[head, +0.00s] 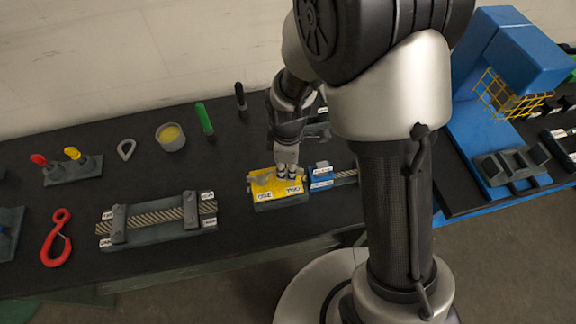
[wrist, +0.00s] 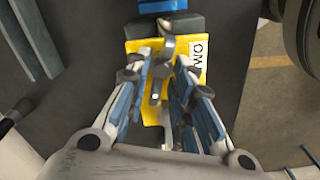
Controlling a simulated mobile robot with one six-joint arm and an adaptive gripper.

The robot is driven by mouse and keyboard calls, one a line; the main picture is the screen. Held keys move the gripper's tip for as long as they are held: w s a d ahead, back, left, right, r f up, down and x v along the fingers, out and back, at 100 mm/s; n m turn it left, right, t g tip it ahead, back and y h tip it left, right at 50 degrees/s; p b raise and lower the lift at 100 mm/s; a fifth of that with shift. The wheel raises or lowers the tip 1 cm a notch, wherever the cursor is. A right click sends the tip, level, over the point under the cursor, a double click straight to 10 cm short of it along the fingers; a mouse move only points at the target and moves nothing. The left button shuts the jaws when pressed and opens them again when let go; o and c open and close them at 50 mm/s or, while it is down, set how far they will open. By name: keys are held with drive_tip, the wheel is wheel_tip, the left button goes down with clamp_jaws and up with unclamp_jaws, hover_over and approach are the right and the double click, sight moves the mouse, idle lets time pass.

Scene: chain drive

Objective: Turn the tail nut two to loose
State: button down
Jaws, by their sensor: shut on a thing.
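The yellow tail block (head: 254,188) sits on the dark bench, with labels ONE and TWO along its front. My gripper (head: 287,173) points down over its TWO end. In the wrist view my gripper (wrist: 161,75) has its fingers on both sides of the grey tail nut two (wrist: 166,48), beside the TWO label (wrist: 198,62), and is shut on it. In the head view the fingers hide this nut. Another grey nut (head: 263,179) shows near the ONE label.
A small blue block (head: 321,177) stands right of the yellow block. A rope fixture (head: 158,241) and a red hook (head: 56,240) lie left. A grey tin (head: 170,137) and green cylinder (head: 204,118) stand behind. A blue machine (head: 505,60) is at right.

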drive_tip(key=n, duration=0.7)
drive_tip(key=shift+s+d+f, duration=0.1)
drive_tip(key=shift+s+f, duration=0.05)
drive_tip(key=shift+s, duration=0.2)
idle(0.4)
drive_tip(key=c, duration=1.7)
unclamp_jaws()
drive_tip(key=shift+w, duration=0.1)
drive_tip(key=shift+w+r, duration=0.1)
drive_tip(key=shift+r, duration=0.45)
wheel_tip(320, 180, up, 11)
